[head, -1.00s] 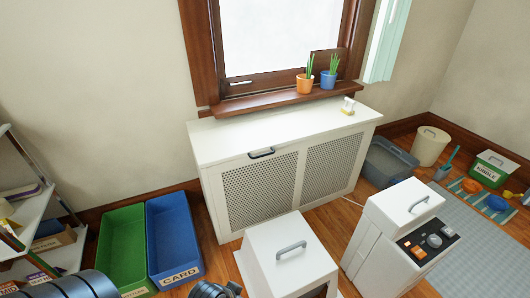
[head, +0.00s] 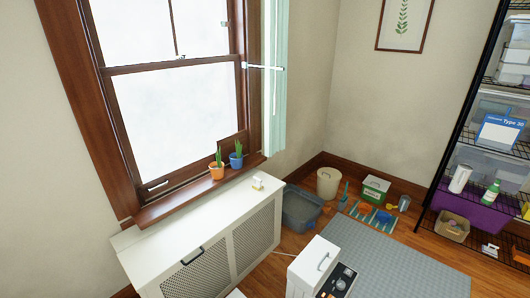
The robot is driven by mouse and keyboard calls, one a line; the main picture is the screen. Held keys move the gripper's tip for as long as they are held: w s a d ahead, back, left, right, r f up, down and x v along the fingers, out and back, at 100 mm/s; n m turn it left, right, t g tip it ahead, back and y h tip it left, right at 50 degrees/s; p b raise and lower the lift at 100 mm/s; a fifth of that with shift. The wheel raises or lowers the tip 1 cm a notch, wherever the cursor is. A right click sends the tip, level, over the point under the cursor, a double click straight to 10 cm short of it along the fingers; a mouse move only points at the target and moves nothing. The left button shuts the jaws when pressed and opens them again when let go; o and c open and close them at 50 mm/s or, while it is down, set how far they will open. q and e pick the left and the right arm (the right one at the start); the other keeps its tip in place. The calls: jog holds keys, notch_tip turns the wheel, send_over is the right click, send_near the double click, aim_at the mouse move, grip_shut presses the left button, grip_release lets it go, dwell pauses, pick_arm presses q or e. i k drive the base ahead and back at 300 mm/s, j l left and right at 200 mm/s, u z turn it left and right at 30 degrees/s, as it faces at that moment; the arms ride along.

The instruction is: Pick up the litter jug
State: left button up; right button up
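I cannot pick out a thing that is clearly the litter jug. A grey litter tray (head: 302,207) sits on the floor in the corner right of the white radiator cabinet. A cream lidded bin (head: 328,182) with a handle stands behind it. A white box with a green label (head: 375,190) stands to the right. A small grey cup-like container (head: 404,203) is beside it. A white bottle or canister (head: 461,178) and a green-and-white bottle (head: 491,193) stand on the wire shelf at the right. Neither gripper is in view.
The radiator cabinet (head: 152,258) stands under the window. A white appliance (head: 312,264) with a handle and dark control panel is at the bottom. A grey mat (head: 400,255) covers free floor. A striped mat (head: 366,216) holds small tools. The black shelf rack (head: 456,125) stands right.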

aim_at(463, 171)
jog(key=z, duration=1.4)
